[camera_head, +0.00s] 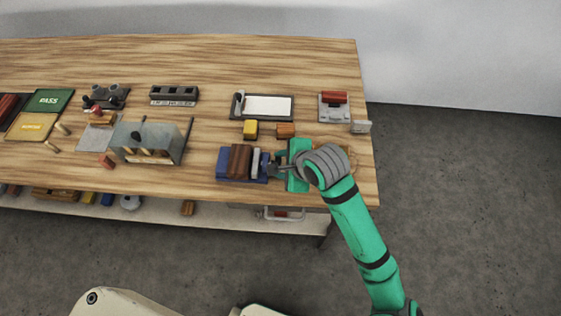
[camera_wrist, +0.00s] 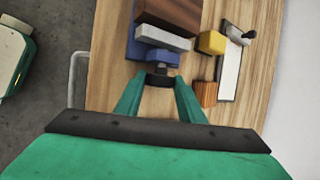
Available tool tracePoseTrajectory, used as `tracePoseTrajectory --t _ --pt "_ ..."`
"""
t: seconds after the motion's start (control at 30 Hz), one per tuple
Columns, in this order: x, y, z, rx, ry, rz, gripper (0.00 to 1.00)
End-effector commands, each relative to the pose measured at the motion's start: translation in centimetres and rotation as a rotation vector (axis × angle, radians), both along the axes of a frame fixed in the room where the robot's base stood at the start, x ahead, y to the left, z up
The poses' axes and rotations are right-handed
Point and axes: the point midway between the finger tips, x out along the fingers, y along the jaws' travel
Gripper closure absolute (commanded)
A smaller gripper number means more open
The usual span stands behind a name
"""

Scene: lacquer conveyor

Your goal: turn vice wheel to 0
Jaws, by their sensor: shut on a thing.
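The vice (camera_head: 225,172) is a blue body with a brown block and a pale grey jaw plate, near the front edge of the table. It also shows at the top of the wrist view, with its blue base (camera_wrist: 134,48). The dark vice wheel (camera_wrist: 160,82) is at the vice's near end in the wrist view. My gripper (camera_wrist: 160,88) is shut on the wheel, one green finger on each side. In the head view my gripper (camera_head: 275,168) reaches the vice's right end, and the wheel is mostly hidden. I cannot read any mark on the wheel.
A yellow block (camera_head: 250,129) and an orange-brown block (camera_head: 285,130) lie just behind the vice. A framed white board (camera_head: 268,106) and a red-topped device (camera_head: 334,98) stand farther back. A clear box (camera_head: 148,141) is to the left. The table's back strip is free.

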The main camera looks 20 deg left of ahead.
Motion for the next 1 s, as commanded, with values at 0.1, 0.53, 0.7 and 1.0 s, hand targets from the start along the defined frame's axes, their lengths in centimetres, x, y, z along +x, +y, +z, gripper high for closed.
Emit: tracePoseTrajectory --t 0.1,0.53,0.7,1.0 --pt "-0.15 0.15 0.13 0.015 -0.030 0.002 0.87" --pt "-0.16 0.16 0.10 0.021 -0.059 0.004 0.87" --pt "-0.17 0.18 0.09 0.022 -0.059 0.004 0.87" --pt "-0.14 0.08 -0.01 0.018 -0.056 0.002 0.46"
